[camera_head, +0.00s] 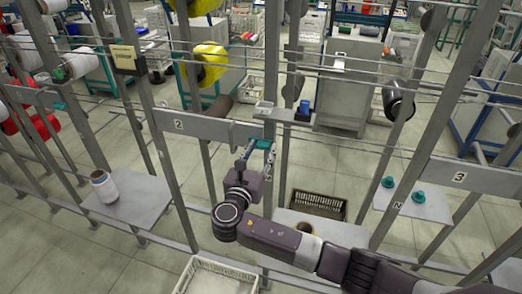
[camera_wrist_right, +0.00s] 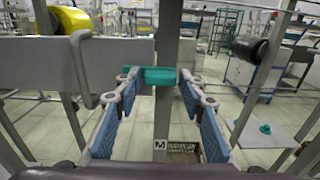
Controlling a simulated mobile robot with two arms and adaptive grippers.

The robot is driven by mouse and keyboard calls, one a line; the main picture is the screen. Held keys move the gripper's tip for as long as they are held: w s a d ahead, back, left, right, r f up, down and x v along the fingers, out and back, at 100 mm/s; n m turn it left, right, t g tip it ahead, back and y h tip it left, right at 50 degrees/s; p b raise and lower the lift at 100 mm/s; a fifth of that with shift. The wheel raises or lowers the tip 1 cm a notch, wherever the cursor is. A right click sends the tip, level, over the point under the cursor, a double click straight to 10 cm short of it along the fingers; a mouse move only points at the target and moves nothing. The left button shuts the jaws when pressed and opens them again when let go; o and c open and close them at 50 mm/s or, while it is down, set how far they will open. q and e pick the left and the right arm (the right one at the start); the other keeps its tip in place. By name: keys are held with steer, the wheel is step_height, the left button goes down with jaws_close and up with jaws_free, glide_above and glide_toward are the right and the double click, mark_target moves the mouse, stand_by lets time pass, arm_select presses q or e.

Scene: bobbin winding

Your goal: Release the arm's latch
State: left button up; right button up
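The teal latch (camera_head: 262,144) sits at the post by the right end of the grey plate marked 2. In the right wrist view the latch (camera_wrist_right: 158,76) is a short teal block in front of the upright post. My right gripper (camera_head: 258,153) reaches up to it from below. Its blue-padded fingers (camera_wrist_right: 158,92) are spread, with the tips on either side of the latch and small gaps visible. A bent grey metal rod (camera_wrist_right: 80,68), possibly part of the arm, hangs left of the fingers. My left gripper is not in view.
Upright posts and thin horizontal rods surround my right arm. A dark basket (camera_head: 317,205) and a white crate (camera_head: 215,278) sit low. A yellow bobbin (camera_head: 207,64) hangs behind.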

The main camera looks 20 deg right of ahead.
steer(key=c, duration=0.7)
steer(key=shift+m, duration=0.3)
steer(key=m+b, duration=0.2)
steer(key=m, duration=0.1)
steer(key=shift+m, duration=0.3)
steer(key=m+b, duration=0.2)
steer(key=m, duration=0.1)
steer(key=shift+s+m, duration=0.1)
steer(key=shift+m, duration=0.2)
steer(key=m+b, duration=0.4)
steer(key=m, duration=0.1)
steer(key=shift+d+r, duration=0.1)
steer(key=shift+d, duration=0.1)
steer(key=shift+s+d+r+m+b, duration=0.1)
steer(key=shift+m+b, duration=0.95)
steer(key=shift+m, duration=0.2)
steer(key=shift+s+d+r+m+b, duration=0.1)
steer(key=shift+m+b, duration=0.9)
steer(key=shift+m, duration=0.25)
